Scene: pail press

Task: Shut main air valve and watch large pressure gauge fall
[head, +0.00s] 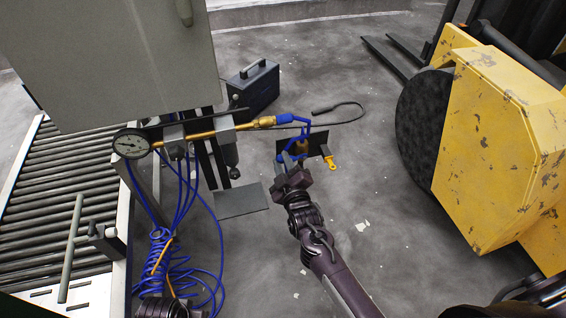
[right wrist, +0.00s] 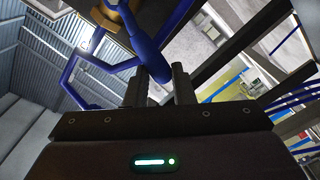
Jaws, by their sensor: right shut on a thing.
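The main air valve has a blue tubular handwheel (head: 281,157) in front of a brass body (head: 300,147). In the right wrist view, the blue wheel (right wrist: 147,42) shows large, with a brass hub at the top. My right gripper (head: 281,180) is shut on the blue wheel, with a blue bar between its fingers (right wrist: 160,85). Only a dark part of my left arm shows at the bottom left; its fingers are not seen.
A grey cabinet (head: 120,60) hangs over the pipe. Coiled blue hoses (head: 165,262) hang at the left beside a roller conveyor (head: 55,190). A dark case (head: 252,88) stands on the floor behind. A yellow machine (head: 490,150) is at the right. Floor between is mostly clear.

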